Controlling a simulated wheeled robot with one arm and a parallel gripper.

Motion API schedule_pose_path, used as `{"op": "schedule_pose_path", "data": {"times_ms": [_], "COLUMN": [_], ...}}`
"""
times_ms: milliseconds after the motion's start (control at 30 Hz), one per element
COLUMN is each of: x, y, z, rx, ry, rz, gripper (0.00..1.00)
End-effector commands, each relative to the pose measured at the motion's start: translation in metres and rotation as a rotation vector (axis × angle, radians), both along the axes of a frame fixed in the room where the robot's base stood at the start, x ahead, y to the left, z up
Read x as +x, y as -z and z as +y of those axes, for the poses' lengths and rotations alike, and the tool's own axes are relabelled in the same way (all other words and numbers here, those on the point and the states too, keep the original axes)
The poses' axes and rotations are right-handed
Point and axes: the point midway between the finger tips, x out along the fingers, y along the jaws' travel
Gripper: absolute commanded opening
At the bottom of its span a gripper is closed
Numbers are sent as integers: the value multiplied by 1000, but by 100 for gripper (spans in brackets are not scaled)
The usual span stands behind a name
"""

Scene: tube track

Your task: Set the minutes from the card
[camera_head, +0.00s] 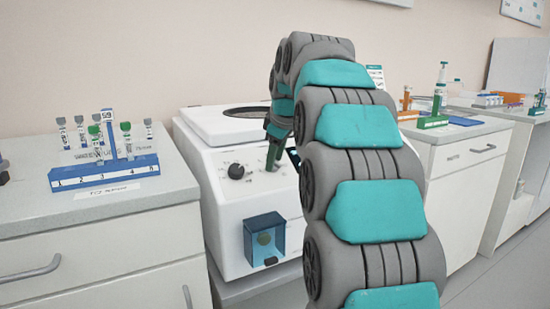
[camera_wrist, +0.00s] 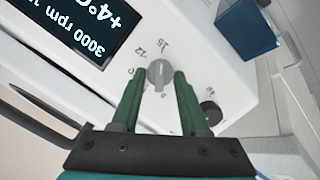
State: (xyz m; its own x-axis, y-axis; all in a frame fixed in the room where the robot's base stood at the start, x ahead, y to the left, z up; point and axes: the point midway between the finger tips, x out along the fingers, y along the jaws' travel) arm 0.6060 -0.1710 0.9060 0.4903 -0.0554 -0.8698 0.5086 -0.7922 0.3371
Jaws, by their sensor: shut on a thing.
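My gripper (camera_wrist: 159,76) has its two green fingers on either side of a grey dial knob (camera_wrist: 160,72) and is shut on it. Printed numbers ring the knob; 12 and 15 are readable, upside down in the wrist view. I cannot tell exactly where the knob points. In the head view my gripper (camera_head: 273,160) reaches the front panel of the white centrifuge (camera_head: 215,205), and its fingers hide the knob. The display (camera_wrist: 75,25) reads +4°C and 3000 rpm, with the rest cut off. A card (camera_head: 375,72) stands partly behind my arm, too small to read.
A black knob (camera_head: 236,171) sits left of my gripper. A blue translucent box (camera_head: 264,240) juts out below it on the centrifuge front. A blue tube rack (camera_head: 105,174) with several tubes stands on the left counter. A right counter (camera_head: 460,132) holds green and orange stands.

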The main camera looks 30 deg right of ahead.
Motion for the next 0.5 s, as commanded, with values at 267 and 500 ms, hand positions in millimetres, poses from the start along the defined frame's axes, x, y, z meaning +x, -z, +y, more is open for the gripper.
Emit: {"op": "schedule_pose_path", "data": {"times_ms": [267,500], "x": [0,0], "y": [1,2], "z": [0,1], "rx": [-19,-90], "ry": [-26,-131], "rz": [-1,-4], "gripper": [0,0]}}
